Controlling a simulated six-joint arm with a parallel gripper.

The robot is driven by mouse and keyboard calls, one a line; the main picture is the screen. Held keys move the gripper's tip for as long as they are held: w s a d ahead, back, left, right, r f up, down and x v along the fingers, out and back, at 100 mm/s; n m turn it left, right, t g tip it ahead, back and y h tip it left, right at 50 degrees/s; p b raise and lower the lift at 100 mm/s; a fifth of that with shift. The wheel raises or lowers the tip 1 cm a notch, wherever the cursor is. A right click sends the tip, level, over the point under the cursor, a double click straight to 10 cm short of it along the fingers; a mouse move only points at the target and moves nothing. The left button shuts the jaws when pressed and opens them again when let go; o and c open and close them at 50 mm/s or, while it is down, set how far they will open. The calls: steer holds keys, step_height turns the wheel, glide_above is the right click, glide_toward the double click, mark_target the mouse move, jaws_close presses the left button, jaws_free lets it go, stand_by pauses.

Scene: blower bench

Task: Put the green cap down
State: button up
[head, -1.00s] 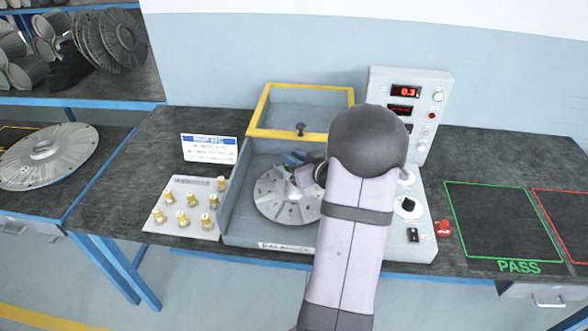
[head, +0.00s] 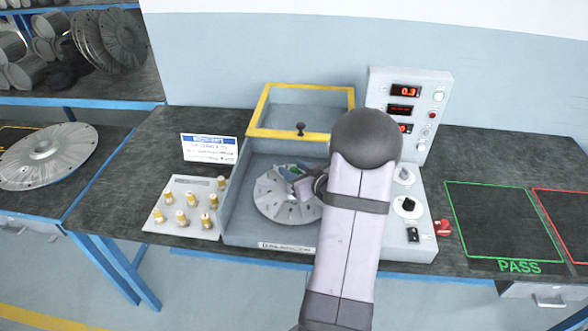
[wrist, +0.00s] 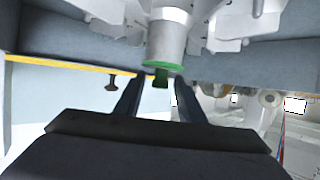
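The green cap (wrist: 162,66) sits on the end of the pale hub of the fan disc (wrist: 170,38) in the wrist view, with a small dark green knob sticking out of it. My gripper (wrist: 158,81) is open. Its two dark fingers stand on either side of the knob with gaps between. In the head view the disc (head: 270,205) lies inside the grey balancer box (head: 240,190). A bit of green (head: 290,168) shows beside my gripper (head: 301,175) above the disc, but my wrist hides much of the hub.
The box's yellow-framed lid (head: 300,108) stands open behind. A plate of brass weights (head: 182,207) is at left, a sign (head: 209,148) behind it. The control panel (head: 408,100) with red digits is at right. The green PASS area (head: 500,220) is empty.

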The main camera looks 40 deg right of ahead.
steer(key=shift+r, duration=0.1)
steer(key=shift+r, duration=0.2)
steer(key=shift+s, duration=0.25)
steer(key=v, duration=1.1)
steer(key=shift+s, duration=0.25)
steer(key=shift+a+r, duration=0.1)
